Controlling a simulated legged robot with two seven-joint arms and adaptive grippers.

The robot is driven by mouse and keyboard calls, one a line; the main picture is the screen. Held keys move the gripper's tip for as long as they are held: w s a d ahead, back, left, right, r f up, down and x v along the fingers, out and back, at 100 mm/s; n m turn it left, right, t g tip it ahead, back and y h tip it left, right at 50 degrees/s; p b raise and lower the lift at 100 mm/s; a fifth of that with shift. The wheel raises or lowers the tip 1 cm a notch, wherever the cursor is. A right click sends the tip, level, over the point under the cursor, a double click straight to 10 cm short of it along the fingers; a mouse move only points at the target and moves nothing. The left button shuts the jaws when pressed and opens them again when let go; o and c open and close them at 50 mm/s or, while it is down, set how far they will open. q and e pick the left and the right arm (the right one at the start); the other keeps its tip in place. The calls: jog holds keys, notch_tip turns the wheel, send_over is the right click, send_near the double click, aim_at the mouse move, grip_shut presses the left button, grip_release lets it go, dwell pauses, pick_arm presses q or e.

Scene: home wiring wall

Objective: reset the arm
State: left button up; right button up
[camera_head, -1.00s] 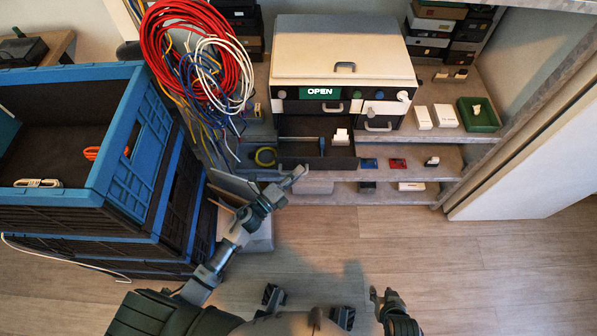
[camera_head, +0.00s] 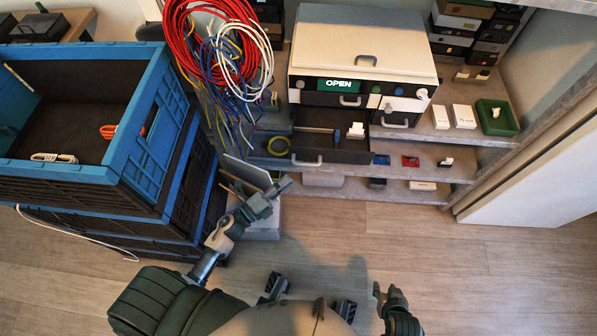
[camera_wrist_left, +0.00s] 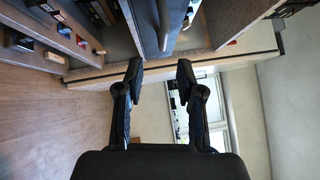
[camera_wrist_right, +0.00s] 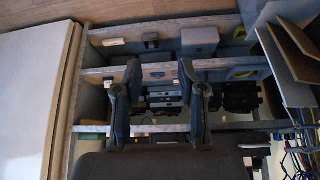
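My left gripper (camera_head: 280,187) is in front of the shelf, at the lower left of the pulled-out dark drawer (camera_head: 345,157). In the left wrist view its two black fingers (camera_wrist_left: 160,70) are spread with nothing between them. My right gripper (camera_head: 379,293) is low over the floor, right of my body. In the right wrist view its fingers (camera_wrist_right: 160,72) are apart and empty, with the shelves beyond. The drawer's handle (camera_head: 305,162) is clear of the left gripper in the head view. A blue-handled tool and a white piece (camera_head: 355,130) are in the drawer.
Stacked blue crates (camera_head: 150,150) are at left, near my left arm. Coiled cables (camera_head: 222,45) hang behind them. A green tray (camera_head: 497,117) is at right. The wooden floor ahead at right is clear.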

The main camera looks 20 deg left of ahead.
pick_arm(q)
jog(key=v, duration=0.2)
jog(key=shift+s+a, duration=0.15)
jog(key=shift+a, duration=0.1)
pick_arm(e)
jog(key=shift+a, duration=0.1)
pick_arm(q)
jog(key=shift+d, duration=0.1)
jog(key=shift+f, duration=0.1)
